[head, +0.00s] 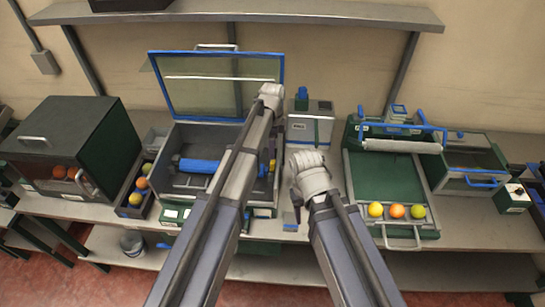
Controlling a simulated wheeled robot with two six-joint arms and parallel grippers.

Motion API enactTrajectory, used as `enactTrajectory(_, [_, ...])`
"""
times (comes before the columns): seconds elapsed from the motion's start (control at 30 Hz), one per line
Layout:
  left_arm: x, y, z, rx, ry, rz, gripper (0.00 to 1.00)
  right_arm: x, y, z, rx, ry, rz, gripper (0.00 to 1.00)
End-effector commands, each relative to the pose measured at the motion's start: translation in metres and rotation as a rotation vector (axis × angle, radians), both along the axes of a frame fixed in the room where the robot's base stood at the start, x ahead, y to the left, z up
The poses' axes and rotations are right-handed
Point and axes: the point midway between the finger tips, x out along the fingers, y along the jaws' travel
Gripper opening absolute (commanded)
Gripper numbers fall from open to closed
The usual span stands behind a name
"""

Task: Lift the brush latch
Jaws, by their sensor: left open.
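A grey box (158,205) with a blue-framed clear lid (217,85) stands open in the head view, its lid raised at the back. A blue roller-shaped part (198,165), possibly the brush, lies inside it. I cannot make out which part is the brush latch. My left arm crosses the right part of the box and hides some of its inside. My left gripper (270,97) is at the arm's far end, near the lid's right edge, open. My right gripper (308,168) is right of the box, in front of a grey unit; its jaws are not clear.
A green tray (385,180) with a white roller (388,146) and several fruits at its front stands at the right. A dark cabinet (80,140) with oranges is at the left, beside a narrow fruit bin (127,211). A shelf (240,12) runs along the wall above.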

Motion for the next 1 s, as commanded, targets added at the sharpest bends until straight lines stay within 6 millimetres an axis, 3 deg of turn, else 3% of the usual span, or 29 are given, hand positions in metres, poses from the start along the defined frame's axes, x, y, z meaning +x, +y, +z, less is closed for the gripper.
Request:
enactTrajectory(0.37, [0.0,0.0,-0.012,0.0,0.0,-0.005,0.6,0.0,0.0,-0.012,0.0,0.0,0.002,0.5])
enactTrajectory(0.8, [0.0,0.0,-0.066,0.0,0.0,-0.004,0.6,0.0,0.0,-0.066,-0.002,0.0,0.008,0.5])
enactTrajectory(1.0, [0.0,0.0,-0.079,0.0,0.0,-0.004,0.6,0.0,0.0,-0.079,-0.002,0.0,0.007,0.5])
